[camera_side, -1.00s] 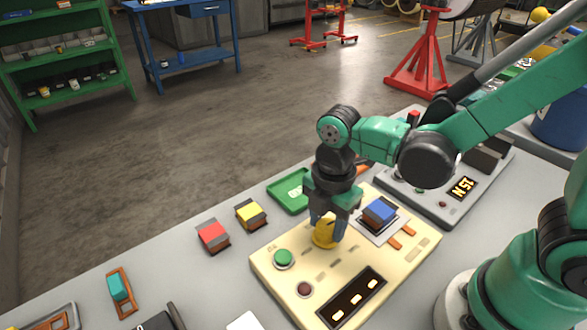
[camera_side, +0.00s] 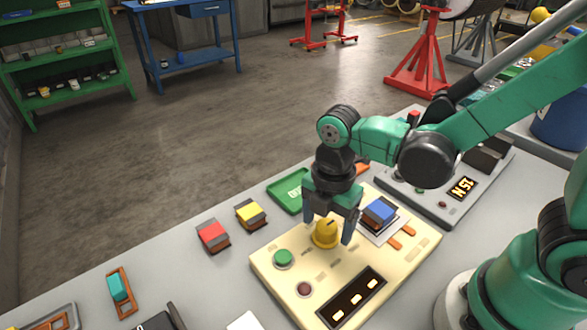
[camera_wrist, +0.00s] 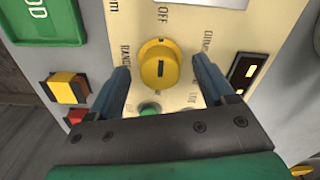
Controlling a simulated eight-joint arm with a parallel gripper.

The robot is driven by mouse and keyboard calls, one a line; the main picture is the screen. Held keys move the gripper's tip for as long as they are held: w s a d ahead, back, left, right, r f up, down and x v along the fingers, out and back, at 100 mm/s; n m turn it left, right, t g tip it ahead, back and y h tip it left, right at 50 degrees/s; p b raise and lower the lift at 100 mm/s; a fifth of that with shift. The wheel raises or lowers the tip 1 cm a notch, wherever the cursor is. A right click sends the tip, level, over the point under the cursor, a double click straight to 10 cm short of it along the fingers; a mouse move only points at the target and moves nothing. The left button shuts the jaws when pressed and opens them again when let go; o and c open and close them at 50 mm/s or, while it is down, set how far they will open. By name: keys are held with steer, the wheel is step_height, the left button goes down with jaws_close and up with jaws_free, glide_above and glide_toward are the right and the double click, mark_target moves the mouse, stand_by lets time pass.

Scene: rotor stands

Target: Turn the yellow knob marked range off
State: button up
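The yellow knob (camera_side: 326,232) stands on the cream control panel (camera_side: 270,262), with its pointer line visible on top. In the wrist view the knob (camera_wrist: 159,64) lies beyond and between my fingertips, beside lettering that begins "RANG". My gripper (camera_side: 330,222) is above the knob with its fingers spread to either side. In the wrist view my gripper (camera_wrist: 162,80) is open, with clear gaps between both fingers and the knob. The fingers do not touch it.
A green button (camera_side: 283,258) and a dark red button (camera_side: 304,289) are on the panel's left side. A blue-topped block (camera_side: 380,211) sits close to the knob's right. Red (camera_side: 213,236) and yellow (camera_side: 251,214) blocks stand left of the panel on the grey table.

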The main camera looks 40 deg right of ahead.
mark_target(330, 222)
steer(key=shift+r, duration=0.1)
steer(key=shift+r, duration=2.7)
steer(key=shift+w+d+r+m+t, duration=0.1)
steer(key=shift+d+r+m+t, duration=0.1)
steer(key=shift+m, duration=0.3)
steer(key=shift+d+r+m+t, duration=0.1)
steer(key=shift+d+m, duration=0.1)
steer(key=shift+m, duration=0.3)
steer(key=d+r+m+t, duration=0.1)
steer(key=d+m+t, duration=0.2)
steer(key=m, duration=0.6)
steer(key=w+d+r+m+t, duration=0.1)
steer(key=d+r+m+t, duration=0.1)
steer(key=m, duration=0.7)
steer(key=shift+d+m+t, duration=0.4)
steer(key=shift+d+t, duration=0.4)
